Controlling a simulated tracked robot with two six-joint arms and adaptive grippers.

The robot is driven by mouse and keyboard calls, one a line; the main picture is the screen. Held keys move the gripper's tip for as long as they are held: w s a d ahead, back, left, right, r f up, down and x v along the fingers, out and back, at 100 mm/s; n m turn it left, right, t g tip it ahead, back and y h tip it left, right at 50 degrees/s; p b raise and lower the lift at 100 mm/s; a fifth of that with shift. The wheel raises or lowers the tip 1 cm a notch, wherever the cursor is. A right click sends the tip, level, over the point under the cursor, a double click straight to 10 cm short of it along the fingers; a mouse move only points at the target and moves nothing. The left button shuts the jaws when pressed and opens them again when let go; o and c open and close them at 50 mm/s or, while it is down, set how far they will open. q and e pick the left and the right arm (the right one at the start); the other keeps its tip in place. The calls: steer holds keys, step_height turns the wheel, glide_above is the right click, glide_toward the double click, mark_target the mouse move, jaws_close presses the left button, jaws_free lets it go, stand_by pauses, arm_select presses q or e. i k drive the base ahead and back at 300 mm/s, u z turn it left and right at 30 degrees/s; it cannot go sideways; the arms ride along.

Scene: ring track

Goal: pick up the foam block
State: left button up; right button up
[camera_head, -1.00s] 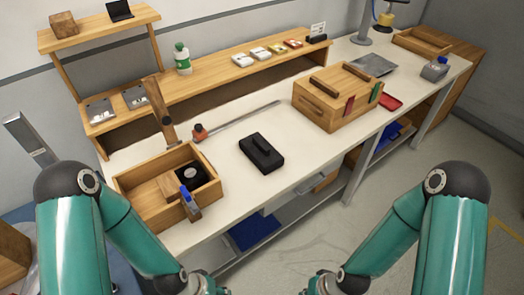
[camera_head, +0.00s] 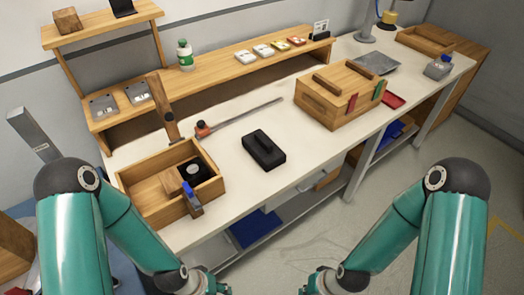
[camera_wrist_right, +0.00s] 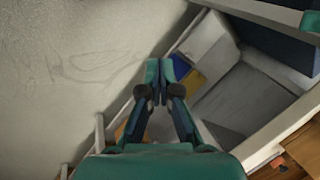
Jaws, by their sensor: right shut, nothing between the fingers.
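A black block (camera_head: 264,150) with a raised ridge on top lies on the white workbench (camera_head: 236,186), near its front edge; I cannot tell for sure that it is the foam block. My left gripper (camera_head: 224,289) is at the bottom edge of the head view, partly cut off, and its jaws cannot be read. My right gripper (camera_head: 304,290) is also at that edge, well apart from the block. In the right wrist view the right gripper (camera_wrist_right: 160,70) has its fingers together, with nothing between them. No black block is clear in that view.
An open wooden box (camera_head: 146,212) holds a wooden block, a round black item and a blue-topped tool. A wooden toolbox (camera_head: 336,105) stands at the right. A metal rod (camera_head: 240,115) lies behind the black block. Bare benchtop surrounds the block.

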mark_target(261, 147)
steer(key=z, duration=1.15)
steer(key=i, duration=0.15)
steer(key=u, duration=2.6)
steer(key=i, duration=0.15)
steer(key=u, duration=1.2)
steer(key=k, duration=1.7)
steer(key=z, duration=1.05)
steer(key=i, duration=1)
